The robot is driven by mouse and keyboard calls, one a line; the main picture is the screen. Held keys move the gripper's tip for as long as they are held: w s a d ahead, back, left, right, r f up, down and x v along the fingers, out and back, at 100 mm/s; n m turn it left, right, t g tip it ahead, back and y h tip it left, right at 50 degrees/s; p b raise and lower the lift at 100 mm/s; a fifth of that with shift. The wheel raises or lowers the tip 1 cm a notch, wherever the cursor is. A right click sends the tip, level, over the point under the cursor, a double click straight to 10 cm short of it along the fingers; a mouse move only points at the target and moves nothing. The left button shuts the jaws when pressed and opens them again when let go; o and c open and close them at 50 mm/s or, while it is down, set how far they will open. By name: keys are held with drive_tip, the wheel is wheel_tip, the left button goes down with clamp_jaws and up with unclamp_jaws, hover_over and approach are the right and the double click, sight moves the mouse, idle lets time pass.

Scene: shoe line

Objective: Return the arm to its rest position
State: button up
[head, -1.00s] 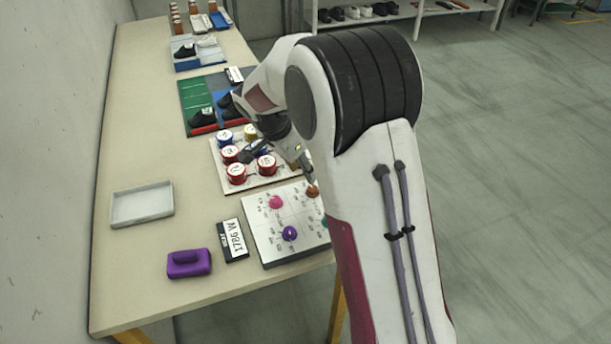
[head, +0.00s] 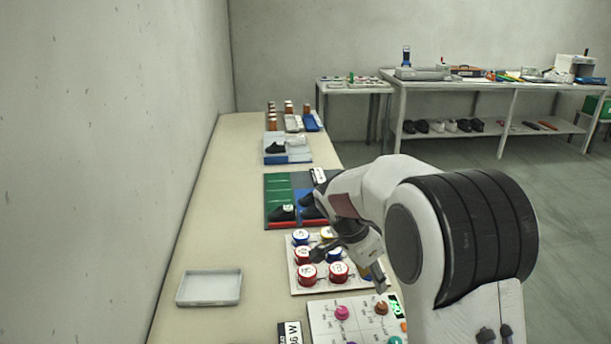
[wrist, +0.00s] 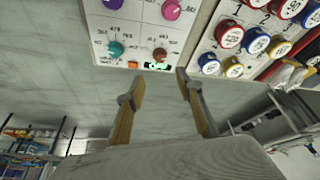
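My gripper (head: 347,271) hangs at the end of my bent arm, above the near edge of the board of numbered jars and the far edge of the knob panel in the head view. In the wrist view my gripper (wrist: 160,78) shows two fingers spread well apart with nothing between them. It is open and empty. My arm comes in from the lower right and hides part of the table's right side.
The knob panel (head: 322,315) and jar board (head: 295,285) lie below my gripper. A white tray (head: 209,288) lies to the left. Green-and-blue trays (head: 280,182) with dark shoes sit farther back. A wall (head: 180,130) bounds the left; open floor (head: 560,220) lies right.

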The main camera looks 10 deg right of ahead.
drive_tip(key=s+a+r+n+t+y, duration=0.1)
drive_tip(key=s+r+n, duration=0.2)
drive_tip(key=s, duration=0.7)
drive_tip(key=s+a+r+n+t+y, duration=0.1)
drive_tip(key=s+r+n, duration=0.3)
drive_tip(key=s, duration=0.7)
drive_tip(key=s+a+r+n+t+y, duration=0.1)
drive_tip(key=s+a+r+n+y, duration=0.1)
drive_tip(key=s+n, duration=0.4)
drive_tip(key=shift+s+a+r+t, duration=0.4)
drive_tip(key=shift+s+a+r, duration=0.5)
drive_tip(key=shift+s, duration=1.8)
drive_tip(key=shift+d+r, duration=0.15)
idle(0.8)
